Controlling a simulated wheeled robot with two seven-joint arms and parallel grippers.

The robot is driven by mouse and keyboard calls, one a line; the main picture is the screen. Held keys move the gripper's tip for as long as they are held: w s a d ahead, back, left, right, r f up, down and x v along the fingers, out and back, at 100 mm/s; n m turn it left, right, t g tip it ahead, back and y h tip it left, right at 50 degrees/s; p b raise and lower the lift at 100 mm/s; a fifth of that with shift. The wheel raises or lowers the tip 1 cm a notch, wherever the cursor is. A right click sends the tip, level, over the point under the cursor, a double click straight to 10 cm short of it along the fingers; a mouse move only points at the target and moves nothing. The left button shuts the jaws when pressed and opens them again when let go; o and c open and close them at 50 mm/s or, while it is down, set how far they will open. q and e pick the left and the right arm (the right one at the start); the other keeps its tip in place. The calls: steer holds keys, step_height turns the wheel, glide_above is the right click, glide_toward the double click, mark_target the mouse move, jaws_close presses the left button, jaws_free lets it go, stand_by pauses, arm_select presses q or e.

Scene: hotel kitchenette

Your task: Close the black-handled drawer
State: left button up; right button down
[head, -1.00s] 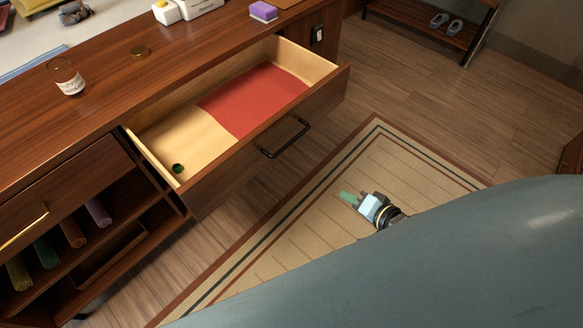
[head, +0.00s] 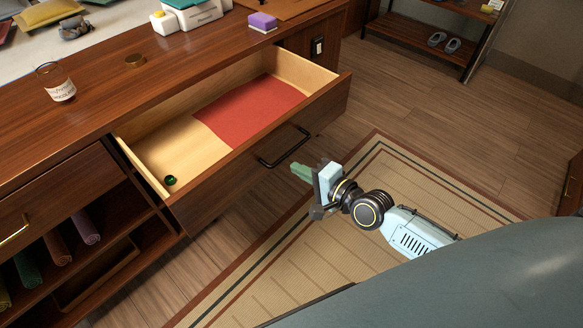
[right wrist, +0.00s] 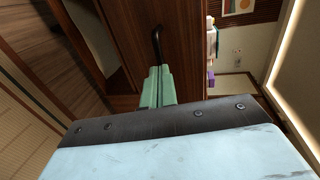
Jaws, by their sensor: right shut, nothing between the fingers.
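The black-handled drawer (head: 200,190) is pulled well out of the wooden cabinet. A red cloth or liner (head: 248,108) and a small green round item (head: 170,180) lie inside it. Its black bar handle (head: 284,148) is on the front face. My right gripper (head: 301,172) is shut and empty, its green fingertips pointing at the drawer front just below the handle's right part. In the right wrist view the shut fingers (right wrist: 157,88) point toward the handle (right wrist: 156,42); whether they touch the front I cannot tell. My left gripper is not in view.
A closed drawer with a brass handle (head: 14,230) and a shelf of rolled towels (head: 85,226) are at left. A rug (head: 400,175) covers floor before the drawer.

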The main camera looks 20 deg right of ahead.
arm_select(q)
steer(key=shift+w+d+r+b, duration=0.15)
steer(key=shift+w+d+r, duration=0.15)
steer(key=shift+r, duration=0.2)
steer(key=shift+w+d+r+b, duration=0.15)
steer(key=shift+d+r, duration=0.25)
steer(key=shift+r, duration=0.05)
arm_select(e)
steer(key=shift+x, duration=1.65)
